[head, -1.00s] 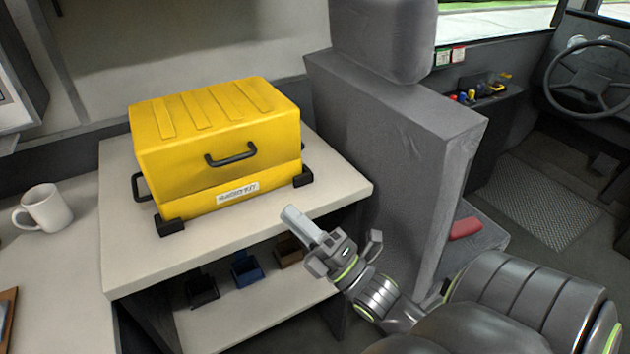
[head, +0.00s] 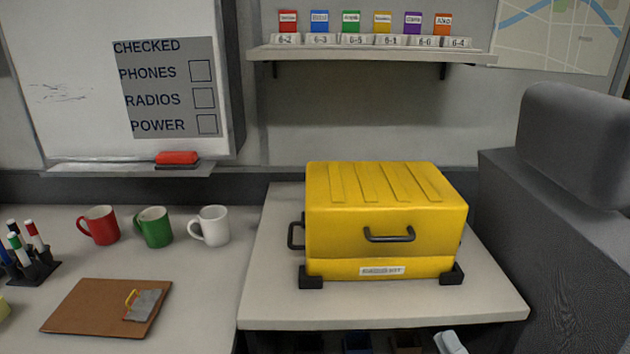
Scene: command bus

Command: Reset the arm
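Only a pale grey tip of my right gripper (head: 450,342) shows, at the bottom edge of the head view, below the front edge of the white table. The rest of that arm is out of the picture, and whether its fingers are apart cannot be seen. My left gripper is not in view. A yellow case (head: 385,220) with black handles and a label on its front sits closed on the white table (head: 275,300), behind and above the gripper tip.
A grey seat (head: 560,250) stands right of the table. On the left counter are a red mug (head: 100,226), a green mug (head: 154,228), a white mug (head: 211,226), a clipboard (head: 85,308) and markers (head: 35,236). A wall shelf (head: 370,56) holds several coloured tags. Small bins sit under the table.

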